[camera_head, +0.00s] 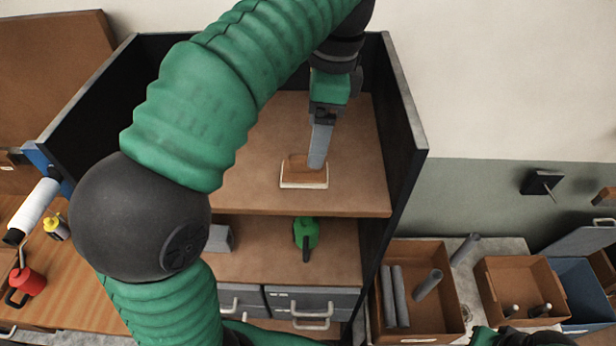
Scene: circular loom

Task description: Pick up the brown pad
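The brown pad (297,161) has a pale, whitish rim and lies on the upper wooden shelf of the dark-sided cabinet. My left arm, in a green sleeve, arches from the bottom left over to the shelf. My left gripper (318,163) points down, with its grey finger over the right part of the pad and hiding some of it. I see the fingers edge-on, so their gap does not show. I cannot tell whether they touch the pad. A dark and green part of my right arm shows at the bottom right edge; its gripper is not visible.
The cabinet's dark right wall (403,130) stands right of the pad. A green can (305,234) sits on the lower shelf (270,262). Boxes with grey rolls (396,297) stand at lower right. A red can (28,282) and yellow bottle (55,229) stand at left.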

